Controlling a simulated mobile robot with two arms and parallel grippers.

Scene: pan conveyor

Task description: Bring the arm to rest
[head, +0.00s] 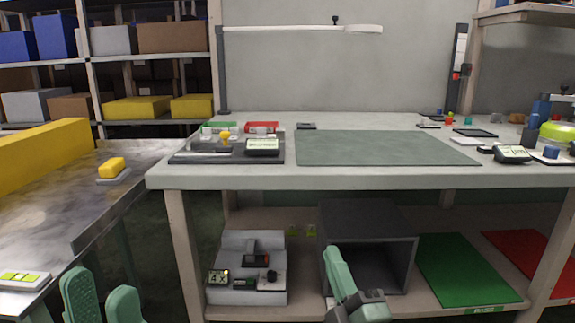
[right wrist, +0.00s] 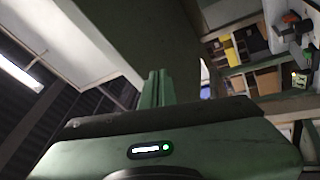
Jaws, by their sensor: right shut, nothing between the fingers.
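My left gripper (head: 101,287) shows at the bottom left of the head view. Its two green fingers stand apart with nothing between them, beside the metal conveyor table. My right gripper (head: 337,262) is low in the middle of the head view, in front of the workbench's lower shelf, with its fingers pointing up. In the right wrist view its green fingers (right wrist: 158,88) are pressed together and empty. Most of both arms is outside the head view.
The workbench (head: 240,180) spans the front, with a grey-green mat (head: 385,148) on top. A grey open box (head: 368,215) and a green mat (head: 460,270) lie on its lower shelf, behind my right gripper. The metal conveyor table (head: 60,215) stands at left with a yellow block (head: 112,166).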

